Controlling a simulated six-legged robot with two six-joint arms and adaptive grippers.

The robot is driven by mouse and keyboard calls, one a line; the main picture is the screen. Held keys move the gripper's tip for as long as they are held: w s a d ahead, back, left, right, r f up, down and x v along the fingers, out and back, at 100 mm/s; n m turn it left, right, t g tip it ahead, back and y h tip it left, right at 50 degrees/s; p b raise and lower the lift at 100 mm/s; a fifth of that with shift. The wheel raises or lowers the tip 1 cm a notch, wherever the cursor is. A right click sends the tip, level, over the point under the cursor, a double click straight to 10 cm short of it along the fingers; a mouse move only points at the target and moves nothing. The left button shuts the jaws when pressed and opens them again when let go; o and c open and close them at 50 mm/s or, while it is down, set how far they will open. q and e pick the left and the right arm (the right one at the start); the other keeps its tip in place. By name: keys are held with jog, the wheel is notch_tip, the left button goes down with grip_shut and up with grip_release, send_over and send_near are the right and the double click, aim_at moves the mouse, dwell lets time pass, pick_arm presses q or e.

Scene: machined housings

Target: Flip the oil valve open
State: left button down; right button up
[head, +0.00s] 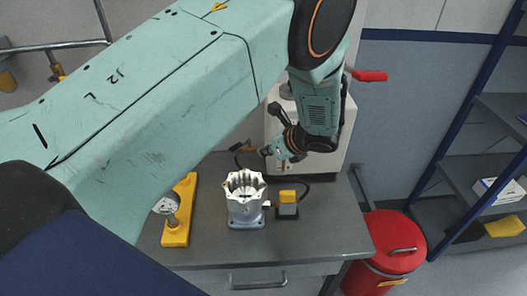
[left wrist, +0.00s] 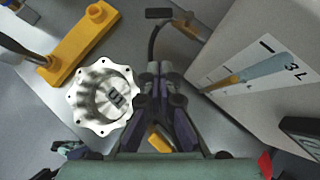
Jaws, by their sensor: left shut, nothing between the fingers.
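A red lever (head: 370,76) sticks out to the right from high on the white oil tank (head: 352,125), beside my arm; I take it to be the oil valve's handle. My wrist covers its inner end and the valve body. In the left wrist view the tank (left wrist: 245,60) fills the upper right with its level gauge. My left gripper (head: 268,152) is in front of the tank, above the bench and apart from the red lever. In the left wrist view its fingers (left wrist: 163,68) are together and empty. My right gripper is not in view.
A silver machined housing (head: 246,212) stands on the bench (head: 330,235). A yellow gauge stand (head: 176,236) is at its left and a small yellow-topped block (head: 287,210) at its right. A red bin (head: 375,255) and shelves (head: 480,160) are farther right.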

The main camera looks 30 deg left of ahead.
aim_at(241, 146)
pick_arm(q)
jog(key=w+a+f+b, duration=0.1)
jog(key=a, duration=0.2)
jog(key=a+f+b, duration=0.2)
jog(key=a, duration=0.1)
jog(key=w+a+f+b, duration=0.1)
jog(key=a+f+b, duration=0.1)
jog(key=a, duration=0.1)
jog(key=shift+w, duration=0.3)
jog(key=shift+d+f, duration=0.1)
